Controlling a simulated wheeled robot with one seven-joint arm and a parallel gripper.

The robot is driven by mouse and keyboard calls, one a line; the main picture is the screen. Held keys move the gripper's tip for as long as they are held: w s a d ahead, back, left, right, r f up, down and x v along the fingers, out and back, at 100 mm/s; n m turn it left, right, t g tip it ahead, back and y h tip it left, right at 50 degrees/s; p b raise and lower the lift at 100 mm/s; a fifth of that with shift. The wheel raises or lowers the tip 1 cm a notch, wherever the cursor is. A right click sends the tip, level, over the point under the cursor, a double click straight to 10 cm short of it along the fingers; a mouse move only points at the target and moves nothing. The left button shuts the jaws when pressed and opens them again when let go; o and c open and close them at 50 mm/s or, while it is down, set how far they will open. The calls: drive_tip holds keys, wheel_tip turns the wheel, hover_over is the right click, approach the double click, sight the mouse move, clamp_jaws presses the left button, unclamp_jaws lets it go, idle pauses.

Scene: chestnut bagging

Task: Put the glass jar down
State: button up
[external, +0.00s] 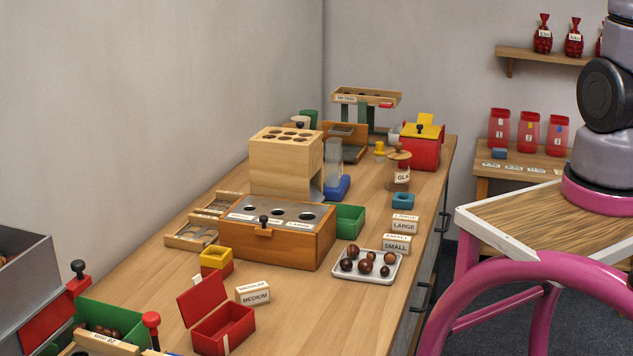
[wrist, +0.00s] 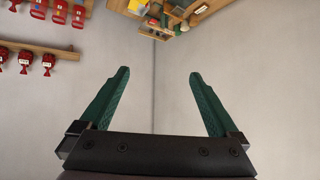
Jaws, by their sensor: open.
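The glass jar (external: 397,173) stands upright on the workbench (external: 375,230) near its right edge, in the external view. It has a wooden lid with a knob and a white label reading "GLA", the rest of which is cut off by the jar's curve. My gripper (wrist: 155,100) shows in the wrist view with its two green fingers wide apart. Nothing is between them, and only bare wall lies behind. My gripper is out of frame in the external view, so its distance from the jar cannot be told.
A red box with a yellow lid (external: 421,145) stands behind the jar, and a small blue block (external: 402,201) is in front of it. A white tray of chestnuts (external: 368,265) and a wooden sorting box (external: 277,231) are nearer. Bare bench shows between the front items.

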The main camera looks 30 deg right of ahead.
drive_tip(key=s+a+g+y, duration=0.1)
drive_tip(key=s+a, duration=0.3)
drive_tip(key=s, duration=0.5)
drive_tip(key=s+a+g+y, duration=0.1)
drive_tip(key=s+a, duration=0.3)
drive_tip(key=s, duration=0.5)
drive_tip(key=s+a+m+g+y, duration=0.1)
drive_tip(key=s+a, duration=0.3)
drive_tip(key=s, duration=0.6)
drive_tip(key=shift+f+y, duration=0.45)
drive_tip(key=shift+y, duration=0.15)
drive_tip(key=shift+s, duration=0.1)
